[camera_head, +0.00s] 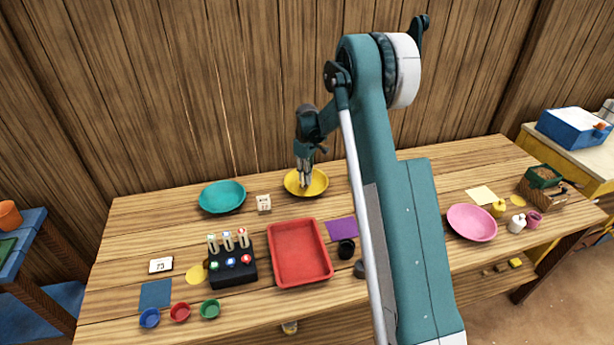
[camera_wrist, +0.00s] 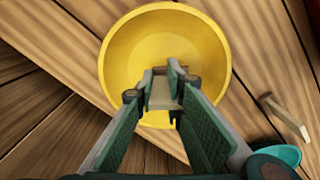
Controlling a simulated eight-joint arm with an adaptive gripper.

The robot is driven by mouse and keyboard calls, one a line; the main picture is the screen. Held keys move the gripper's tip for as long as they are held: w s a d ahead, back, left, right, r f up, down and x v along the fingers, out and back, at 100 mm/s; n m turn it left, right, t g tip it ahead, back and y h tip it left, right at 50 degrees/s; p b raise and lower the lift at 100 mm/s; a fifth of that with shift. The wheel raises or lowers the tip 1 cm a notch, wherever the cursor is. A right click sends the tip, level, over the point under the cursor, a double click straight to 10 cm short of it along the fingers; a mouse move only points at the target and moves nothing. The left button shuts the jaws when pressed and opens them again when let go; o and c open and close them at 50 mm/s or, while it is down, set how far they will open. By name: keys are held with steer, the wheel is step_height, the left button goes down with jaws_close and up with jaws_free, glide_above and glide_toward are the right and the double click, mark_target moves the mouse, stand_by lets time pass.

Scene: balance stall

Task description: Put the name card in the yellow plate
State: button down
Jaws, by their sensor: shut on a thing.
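The yellow plate (camera_head: 316,186) stands at the back of the table, and its round bowl fills the middle of the wrist view (camera_wrist: 125,55). My gripper (camera_head: 305,184) points down over the plate. In the wrist view my gripper (camera_wrist: 163,86) has its fingertips close together on a small pale beige piece (camera_wrist: 163,95), which looks like the name card. It is held over the plate's inside; most of it is hidden by the fingers. I cannot tell whether it touches the plate.
A teal bowl (camera_head: 222,197) and a small white marked block (camera_head: 264,203) stand left of the plate. A red tray (camera_head: 300,253), a black rack (camera_head: 232,268) and a white marked card (camera_head: 160,265) lie nearer. A pink plate (camera_head: 472,223) is at right.

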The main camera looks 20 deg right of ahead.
steer(key=c, duration=2.3)
jaws_free()
steer(key=shift+r, duration=0.1)
steer(key=shift+r+p, duration=0.9)
steer(key=shift+r, duration=2.5)
